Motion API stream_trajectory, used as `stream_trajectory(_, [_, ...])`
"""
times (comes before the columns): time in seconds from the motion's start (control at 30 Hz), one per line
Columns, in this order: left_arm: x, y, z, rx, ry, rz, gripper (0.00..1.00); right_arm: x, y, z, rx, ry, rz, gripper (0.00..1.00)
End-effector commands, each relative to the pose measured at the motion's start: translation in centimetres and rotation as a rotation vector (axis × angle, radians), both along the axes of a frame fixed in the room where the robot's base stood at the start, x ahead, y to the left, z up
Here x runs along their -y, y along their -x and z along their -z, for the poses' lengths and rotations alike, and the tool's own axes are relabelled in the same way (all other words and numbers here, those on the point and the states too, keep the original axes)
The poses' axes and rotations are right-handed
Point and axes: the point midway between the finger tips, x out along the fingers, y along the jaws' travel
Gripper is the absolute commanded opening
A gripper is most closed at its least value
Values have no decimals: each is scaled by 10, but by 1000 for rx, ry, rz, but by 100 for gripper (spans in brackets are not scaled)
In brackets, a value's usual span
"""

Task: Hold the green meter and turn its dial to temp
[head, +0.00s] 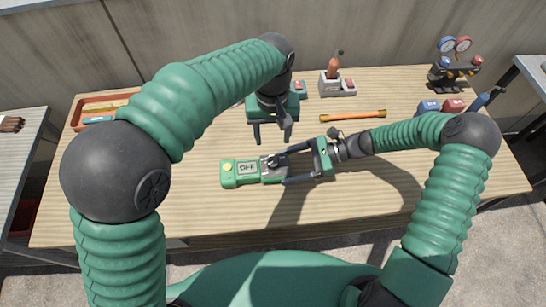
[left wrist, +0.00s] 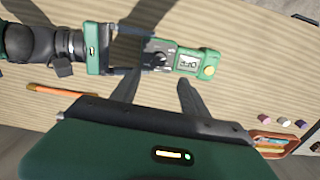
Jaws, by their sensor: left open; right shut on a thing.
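The green meter (head: 229,181) lies flat on the wooden table, its screen reading OFF, with a yellow button at its left end. My right gripper (head: 285,165) is shut on the meter's dark right part, one finger along each long side. The dark dial (head: 271,161) is on that part, and its pointer setting is too small to read. My left gripper (head: 272,138) is open and empty, pointing down behind the meter, apart from it. In the left wrist view the meter (left wrist: 210,57) and dial (left wrist: 157,60) show beyond my open fingers (left wrist: 157,85).
An orange-handled rod (head: 352,115) lies behind my right gripper. A grey block with a brown-handled tool (head: 334,82), a gauge set (head: 453,72) and blue and red blocks (head: 428,106) stand behind. A reddish tray (head: 84,112) is back left. The front table strip is clear.

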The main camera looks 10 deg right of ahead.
Motion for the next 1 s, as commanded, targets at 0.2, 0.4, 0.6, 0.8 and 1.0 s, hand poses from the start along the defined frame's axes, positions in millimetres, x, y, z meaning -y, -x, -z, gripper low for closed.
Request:
stream_trajectory(0.2, [-1,1,22,-4,-3,-48,52,0,0,0,1,0,1,12])
stream_trajectory(0.4, [-1,1,71,-6,-3,-46,52,0,0,0,1,0,1,12])
stream_trajectory(0.6, [0,1,109,-2,-2,-46,52,0,0,0,1,0,1,12])
stream_trajectory(0.8, [0,0,119,0,0,-45,52,0,0,0,1,1,1,12])
stream_trajectory(1.0, [0,0,119,0,0,-45,49,0,-1,0,1,1,1,12])
